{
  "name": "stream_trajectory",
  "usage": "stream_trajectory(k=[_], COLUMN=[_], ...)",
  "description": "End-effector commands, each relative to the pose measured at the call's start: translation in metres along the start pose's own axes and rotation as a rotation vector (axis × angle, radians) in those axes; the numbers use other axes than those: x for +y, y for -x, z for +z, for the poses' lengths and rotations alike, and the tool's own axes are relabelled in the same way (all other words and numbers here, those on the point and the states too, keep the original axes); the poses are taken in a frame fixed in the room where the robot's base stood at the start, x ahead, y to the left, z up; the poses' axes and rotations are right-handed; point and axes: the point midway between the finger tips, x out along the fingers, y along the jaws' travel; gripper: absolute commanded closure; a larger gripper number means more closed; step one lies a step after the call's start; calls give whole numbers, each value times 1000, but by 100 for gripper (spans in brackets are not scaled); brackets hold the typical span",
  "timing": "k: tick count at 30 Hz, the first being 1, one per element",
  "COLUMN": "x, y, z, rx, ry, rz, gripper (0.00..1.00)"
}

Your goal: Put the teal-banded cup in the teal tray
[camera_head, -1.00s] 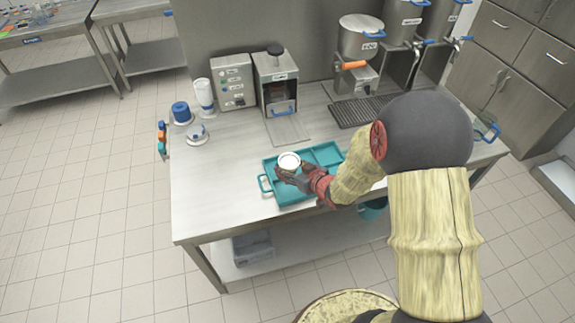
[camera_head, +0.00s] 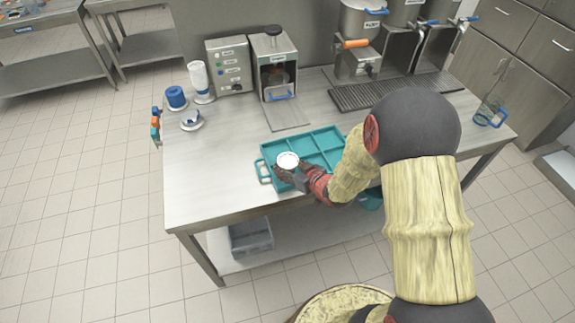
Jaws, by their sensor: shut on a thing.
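The cup (camera_head: 288,159) shows mostly as a white round top. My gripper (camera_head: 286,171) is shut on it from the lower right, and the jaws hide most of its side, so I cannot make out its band. The teal tray (camera_head: 311,133) lies on the steel table, with raised walls, several compartments and a handle at its left end. The cup is over the left part of the tray. I cannot tell whether its base touches the tray floor. My forearm covers the tray's lower right part.
The steel table (camera_head: 220,165) is clear to the left of the tray. A press-like machine (camera_head: 274,66) and a control box (camera_head: 229,65) stand behind. A blue roll (camera_head: 176,97) and a white bottle (camera_head: 199,78) are at back left. A clear jug (camera_head: 488,112) stands at the right end.

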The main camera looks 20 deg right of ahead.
Motion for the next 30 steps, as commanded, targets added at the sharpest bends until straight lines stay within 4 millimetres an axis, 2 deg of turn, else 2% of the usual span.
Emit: stream_trajectory(k=[29,30], x=[0,0], y=[-5,-5], z=[9,8], rx=[2,2], ry=[1,1], rz=[0,0], gripper=[83,52])
